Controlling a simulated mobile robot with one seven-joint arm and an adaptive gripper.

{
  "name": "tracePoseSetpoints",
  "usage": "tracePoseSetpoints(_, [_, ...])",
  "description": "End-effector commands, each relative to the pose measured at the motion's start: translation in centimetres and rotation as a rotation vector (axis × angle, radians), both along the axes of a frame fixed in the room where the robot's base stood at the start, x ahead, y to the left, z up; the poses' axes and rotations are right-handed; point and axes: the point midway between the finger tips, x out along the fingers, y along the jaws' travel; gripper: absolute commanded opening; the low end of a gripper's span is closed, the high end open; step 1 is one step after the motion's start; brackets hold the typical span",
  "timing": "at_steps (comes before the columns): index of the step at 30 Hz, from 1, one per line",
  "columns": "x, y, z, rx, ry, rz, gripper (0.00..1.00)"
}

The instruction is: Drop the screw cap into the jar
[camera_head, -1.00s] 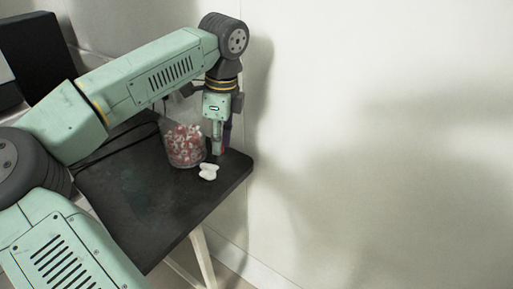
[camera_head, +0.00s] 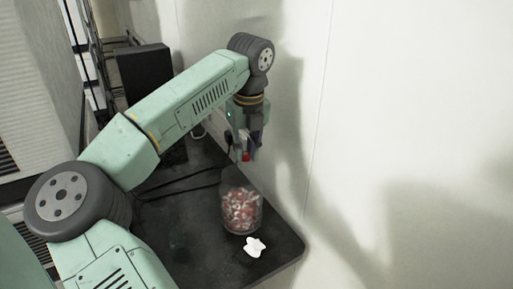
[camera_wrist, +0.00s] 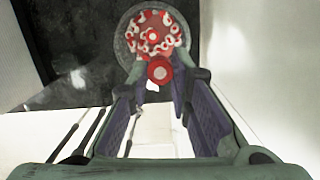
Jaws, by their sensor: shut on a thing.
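The red screw cap (camera_wrist: 159,72) is held between the fingertips of my gripper (camera_wrist: 160,78). In the head view the cap (camera_head: 246,157) shows as a small red spot at the tip of my gripper (camera_head: 247,151). The clear jar (camera_head: 242,211) stands upright on the dark table, with many red and white pieces inside. In the head view my gripper appears above the jar's picture position, apart from it. In the wrist view the jar (camera_wrist: 131,42) lies just beyond the cap, its round outline partly covered by the fingers.
The dark table (camera_head: 190,235) ends at a rounded corner near a pale wall (camera_head: 400,110). A small white lobed object (camera_head: 255,247) lies in front of the jar. Black cables (camera_head: 180,190) run across the table, and a black box (camera_head: 145,75) stands behind.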

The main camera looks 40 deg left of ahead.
Motion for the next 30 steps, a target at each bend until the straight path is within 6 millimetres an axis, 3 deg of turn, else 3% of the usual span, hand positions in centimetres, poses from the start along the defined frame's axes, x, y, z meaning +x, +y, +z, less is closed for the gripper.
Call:
tracePoseSetpoints(12, [0.0, -0.1, -4.7, -0.002, 0.000, 0.000, 0.11])
tracePoseSetpoints(22, [0.0, -0.1, -5.1, -0.001, -0.001, 0.001, 0.11])
tracePoseSetpoints(23, [0.0, -0.1, -5.1, -0.001, -0.001, 0.001, 0.20])
tracePoseSetpoints(30, [0.0, -0.1, -5.1, -0.001, -0.001, 0.001, 0.36])
